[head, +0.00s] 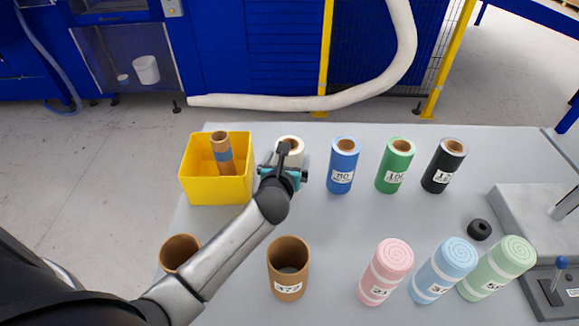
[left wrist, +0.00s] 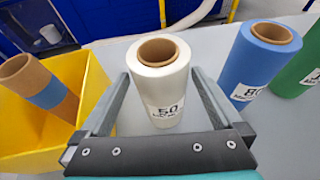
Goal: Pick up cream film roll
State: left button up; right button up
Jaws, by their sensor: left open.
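The cream film roll (head: 291,148) stands upright on the grey table, partly hidden behind my left gripper in the head view. In the left wrist view the cream film roll (left wrist: 160,90) shows a brown core and a label reading 50. My left gripper (head: 287,160) is open. In the left wrist view its two fingers (left wrist: 158,92) lie on either side of the roll, with what looks like a gap on each side. I cannot tell how deep the fingers reach around it. My right gripper is not in view.
A yellow bin (head: 218,190) holding a brown tube (head: 222,154) stands left of the roll. Blue (head: 342,168), green (head: 394,168) and black (head: 442,168) rolls stand to the right. Cardboard tubes (head: 288,270) and pink, blue and green foam rolls (head: 385,272) stand nearer. A grey machine (head: 535,225) is at right.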

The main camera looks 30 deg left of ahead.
pick_arm(q)
jog(key=shift+x, duration=1.5)
jog(key=shift+c, duration=0.2)
jog(key=c, duration=1.4)
jog(key=shift+r, duration=0.1)
jog(key=shift+c, duration=0.5)
